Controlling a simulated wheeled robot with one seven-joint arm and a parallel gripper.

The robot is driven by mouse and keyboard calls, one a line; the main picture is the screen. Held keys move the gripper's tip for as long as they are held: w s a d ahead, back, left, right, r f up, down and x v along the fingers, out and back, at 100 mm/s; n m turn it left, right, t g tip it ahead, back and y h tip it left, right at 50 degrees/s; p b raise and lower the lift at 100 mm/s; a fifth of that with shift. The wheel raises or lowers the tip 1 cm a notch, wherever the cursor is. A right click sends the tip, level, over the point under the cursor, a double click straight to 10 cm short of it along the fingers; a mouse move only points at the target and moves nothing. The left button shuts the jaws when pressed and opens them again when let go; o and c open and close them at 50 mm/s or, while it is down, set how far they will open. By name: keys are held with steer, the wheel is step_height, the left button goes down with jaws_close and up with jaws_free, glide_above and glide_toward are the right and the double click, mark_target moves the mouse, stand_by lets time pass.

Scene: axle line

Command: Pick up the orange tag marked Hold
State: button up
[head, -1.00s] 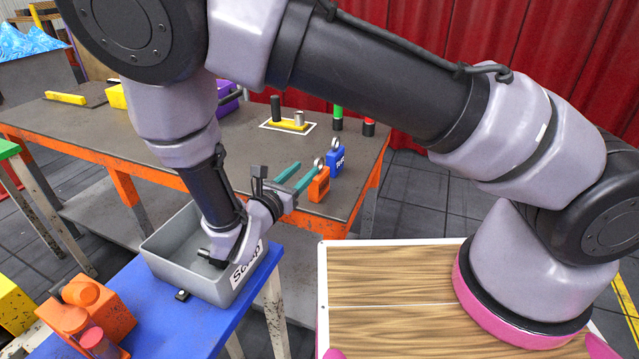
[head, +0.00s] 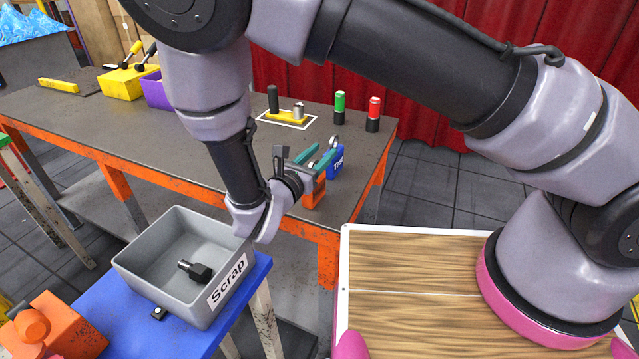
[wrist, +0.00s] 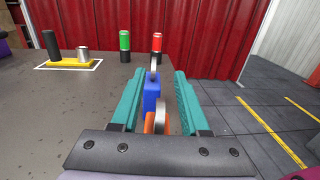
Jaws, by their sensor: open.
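The orange tag (head: 314,194) stands near the right front corner of the dark workbench, partly hidden by my gripper; its marking is not readable. In the wrist view, the orange tag (wrist: 157,124) and its metal ring show low between my teal fingers. My gripper (head: 324,152) is open, its fingers on either side of the tag's upper part in the picture; I cannot tell whether they touch it. In the wrist view my gripper (wrist: 160,73) holds nothing. A blue tag (head: 337,163) with a ring stands just behind; it also shows between the fingers in the wrist view (wrist: 152,93).
A green-topped cylinder (head: 339,106) and a red-topped one (head: 374,112) stand behind the tags. A yellow holder (head: 286,116) lies left of them. A grey Scrap bin (head: 152,270) with a dark bolt stands on a blue table (head: 110,300) in front.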

jaws_close()
stand_by(1.4)
